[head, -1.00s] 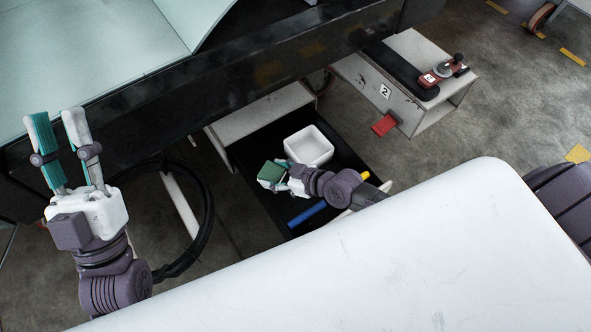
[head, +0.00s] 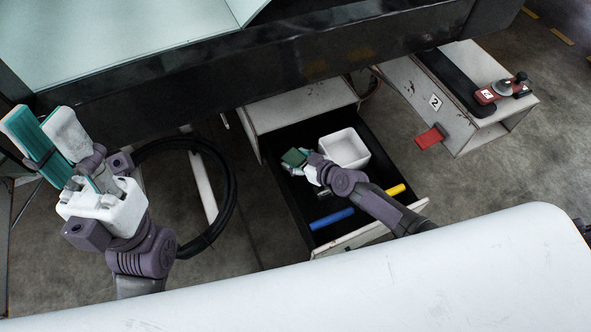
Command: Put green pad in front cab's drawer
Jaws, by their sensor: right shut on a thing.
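A cab (head: 300,105) with a light top stands under the dark bench edge, its drawer (head: 340,246) pulled open, with a black inside. My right gripper (head: 301,163) is over the left part of this drawer. It is shut on the small green pad (head: 293,157), which sits at its fingertips. Whether the pad touches the drawer floor cannot be told. My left gripper (head: 42,120) is at the far left, fingers up with teal inner faces, open and empty, away from the drawer.
In the drawer are a white square box (head: 344,148), a blue cylinder (head: 332,219) and a yellow piece (head: 395,190). Another cab (head: 435,102), marked 2, stands right with a red-and-black device (head: 498,91) on it. A black hose (head: 229,200) lies left. A white surface (head: 380,285) fills the foreground.

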